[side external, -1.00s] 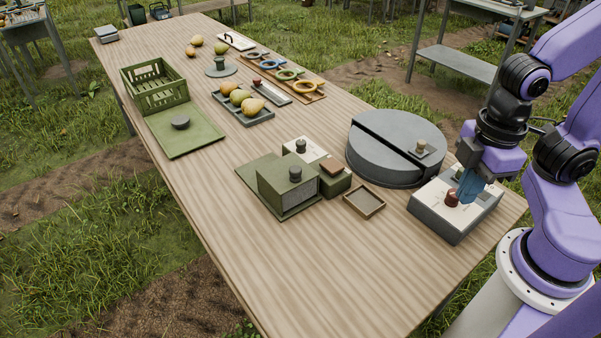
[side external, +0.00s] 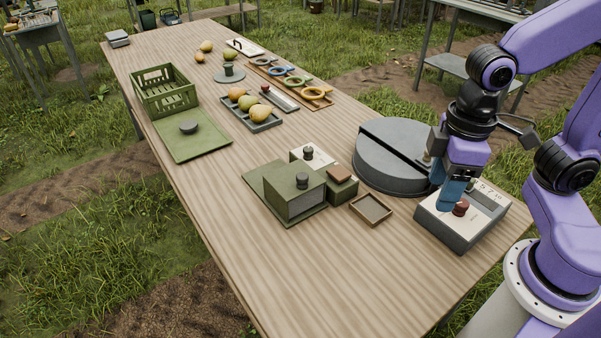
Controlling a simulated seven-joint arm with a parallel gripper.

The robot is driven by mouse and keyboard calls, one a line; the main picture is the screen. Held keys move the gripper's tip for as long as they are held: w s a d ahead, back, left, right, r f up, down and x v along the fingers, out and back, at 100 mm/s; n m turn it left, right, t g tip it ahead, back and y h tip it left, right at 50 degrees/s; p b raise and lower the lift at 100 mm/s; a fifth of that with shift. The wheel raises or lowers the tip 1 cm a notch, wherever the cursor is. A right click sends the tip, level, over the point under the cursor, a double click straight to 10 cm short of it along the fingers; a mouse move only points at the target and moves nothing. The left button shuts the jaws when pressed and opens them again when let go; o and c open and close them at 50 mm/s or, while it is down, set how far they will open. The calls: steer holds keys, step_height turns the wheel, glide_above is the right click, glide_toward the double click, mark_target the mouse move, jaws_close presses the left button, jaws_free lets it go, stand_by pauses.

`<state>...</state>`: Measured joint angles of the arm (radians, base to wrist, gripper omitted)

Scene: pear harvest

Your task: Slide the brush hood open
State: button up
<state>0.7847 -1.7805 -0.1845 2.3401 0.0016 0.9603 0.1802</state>
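A green box-shaped hood (side external: 292,203) with a dark knob (side external: 302,181) on top sits on a flat green base plate in the middle of the near table; it appears to be the brush hood. A grey round drum (side external: 395,150) with a dark slot across its top stands to its right, partly hidden by my gripper. My gripper (side external: 455,192) is above the white-topped control box (side external: 460,235), near its red knob (side external: 461,208). Its blue fingers look apart, with nothing seen between them. It is well to the right of the hood and not touching it.
A small brown tray (side external: 371,209) and a green block with a wooden top (side external: 340,187) stand between hood and control box. A pear tray (side external: 250,118), rings (side external: 296,80) and a green crate (side external: 164,90) lie farther back. The table's front left is clear.

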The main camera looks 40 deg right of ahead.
steer(key=w+a+r+m, duration=0.2)
steer(key=w+a+m, duration=0.3)
steer(key=w, duration=0.4)
steer(key=m, duration=1.3)
glide_above(302, 175)
steer(key=f, duration=0.1)
step_height(302, 175, down, 17)
steer(key=shift+s+f, duration=0.1)
jaws_close()
